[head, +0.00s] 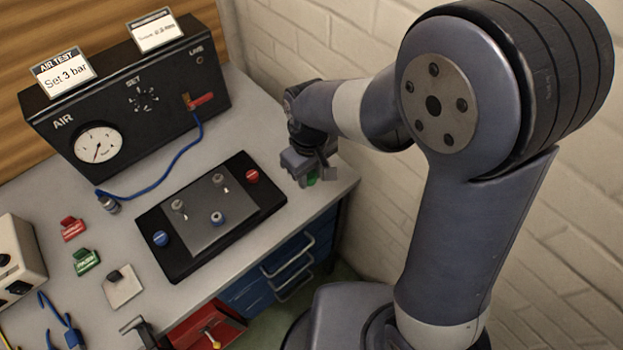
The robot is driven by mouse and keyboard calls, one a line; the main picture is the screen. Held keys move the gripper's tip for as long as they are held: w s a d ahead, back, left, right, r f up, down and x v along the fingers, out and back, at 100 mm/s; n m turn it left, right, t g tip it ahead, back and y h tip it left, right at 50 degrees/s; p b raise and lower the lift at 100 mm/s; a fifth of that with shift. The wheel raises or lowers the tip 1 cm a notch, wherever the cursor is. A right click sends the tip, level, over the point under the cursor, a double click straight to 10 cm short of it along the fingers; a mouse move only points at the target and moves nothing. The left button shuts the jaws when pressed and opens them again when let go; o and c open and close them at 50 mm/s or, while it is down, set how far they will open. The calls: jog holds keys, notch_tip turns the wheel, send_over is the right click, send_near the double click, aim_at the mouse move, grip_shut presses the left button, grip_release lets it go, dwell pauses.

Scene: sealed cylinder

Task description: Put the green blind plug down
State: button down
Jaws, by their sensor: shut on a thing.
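My gripper (316,174) is at the right end of the grey bench, shut on the green blind plug. Only a small green part of the plug (311,181) shows below the jaws; the rest is hidden by them. The gripper is close to the bench's right edge. I cannot tell whether the plug touches the bench top.
A black base (181,263) with a grey plate, fittings, and red and blue round parts lies left of my gripper. Behind stands the black air test box (150,85) with a blue hose (180,153). Red (72,229) and green (86,262) holders stand at left. A brick wall is right.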

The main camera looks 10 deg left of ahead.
aim_at(310, 185)
notch_tip(310, 185, down, 3)
jog(key=shift+f, duration=0.15)
jog(key=shift+f, duration=0.1)
jog(key=shift+f+b, duration=0.45)
jog(key=shift+f, duration=0.05)
jog(key=c, duration=1.1)
grip_release()
jog(key=shift+r, duration=0.1)
